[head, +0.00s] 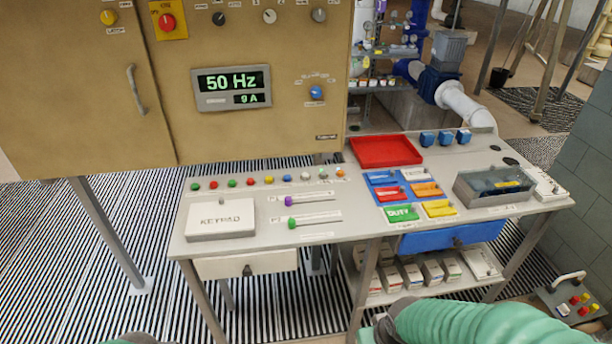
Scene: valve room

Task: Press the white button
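The white button (305,177) is a small round cap in the row of coloured buttons along the back left of the grey console table (340,222).
The keypad box (221,220) and two sliders, purple (288,203) and green (292,223), stand in front of the button row. A red tray (386,151) and coloured blocks lie to the right. A cabinet with a 50 Hz display (231,82) rises behind.

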